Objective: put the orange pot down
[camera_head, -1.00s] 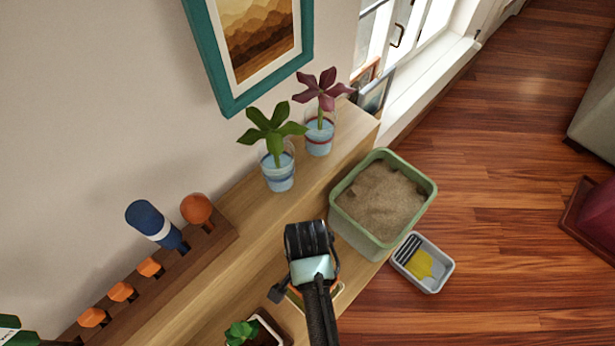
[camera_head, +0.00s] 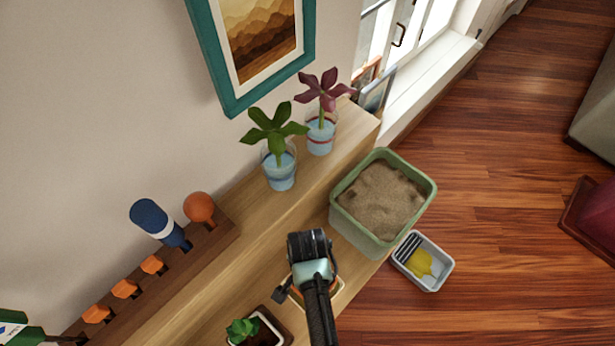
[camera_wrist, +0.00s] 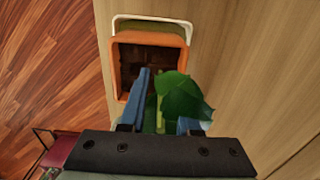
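The orange pot (camera_wrist: 116,72) is a square, open box with dark brown inside, seen from above in the wrist view. A white-rimmed green tray (camera_wrist: 185,25) shows behind or under it. In the camera_head view only a bit of orange shows beside my gripper (camera_head: 308,265), over the shelf top. My gripper (camera_wrist: 165,100) has blue fingers at the pot's near side. A green leafy plant (camera_wrist: 185,98) covers the right finger and part of the pot. The contact between fingers and pot is hidden, as is whether the pot's base touches anything.
On the wooden shelf (camera_head: 240,270), a potted succulent (camera_head: 242,329) stands close at the left front. A green sand bin (camera_head: 350,232) stands to the right, with a grey tray (camera_head: 432,285) beyond it. Two glass-potted plants stand behind, green (camera_head: 280,172) and purple (camera_head: 320,135).

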